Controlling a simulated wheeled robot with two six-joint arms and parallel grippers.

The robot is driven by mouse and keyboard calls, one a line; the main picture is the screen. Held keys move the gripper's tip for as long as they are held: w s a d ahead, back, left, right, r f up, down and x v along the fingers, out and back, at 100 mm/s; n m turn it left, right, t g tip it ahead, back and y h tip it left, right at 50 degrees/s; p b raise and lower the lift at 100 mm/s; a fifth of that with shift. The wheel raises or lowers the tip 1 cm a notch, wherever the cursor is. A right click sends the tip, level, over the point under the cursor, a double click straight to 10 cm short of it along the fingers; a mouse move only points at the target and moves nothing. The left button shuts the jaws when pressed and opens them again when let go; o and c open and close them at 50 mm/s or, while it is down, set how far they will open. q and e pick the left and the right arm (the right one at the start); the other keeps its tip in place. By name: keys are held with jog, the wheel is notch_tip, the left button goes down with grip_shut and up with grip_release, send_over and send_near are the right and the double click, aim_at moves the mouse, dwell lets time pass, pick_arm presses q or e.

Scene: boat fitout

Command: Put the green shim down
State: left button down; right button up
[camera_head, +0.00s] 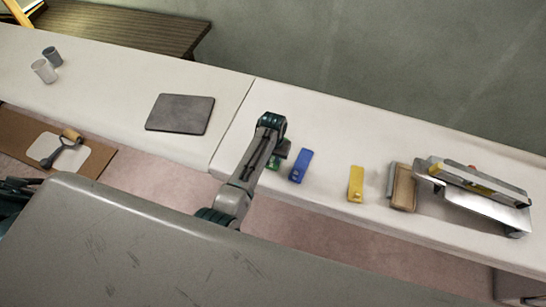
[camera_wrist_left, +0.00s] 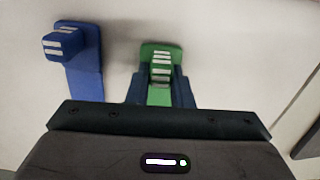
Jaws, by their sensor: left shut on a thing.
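The green shim (camera_wrist_left: 160,54) is between the fingers of my left gripper (camera_wrist_left: 161,88) in the left wrist view, with white stripes on its raised block. In the head view the left gripper (camera_head: 279,155) is over the white counter, and only a bit of the green shim (camera_head: 273,163) shows beside it. The left gripper is shut on the shim. I cannot tell whether the shim touches the counter. My right gripper is not in view.
A blue shim (camera_head: 301,165) lies close to the right of the gripper, also in the left wrist view (camera_wrist_left: 85,60). A yellow shim (camera_head: 356,184), a tan block (camera_head: 403,188) and a metal device (camera_head: 475,188) are further right. A dark grey mat (camera_head: 180,114) lies left, past the counter seam.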

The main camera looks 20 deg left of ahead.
pick_arm(q)
jog(key=c, duration=1.3)
grip_release()
jog(key=shift+f, duration=0.15)
notch_tip(320, 180, up, 12)
jog(key=b, duration=0.1)
jog(key=shift+r+b, duration=0.2)
jog(key=shift+b, duration=0.2)
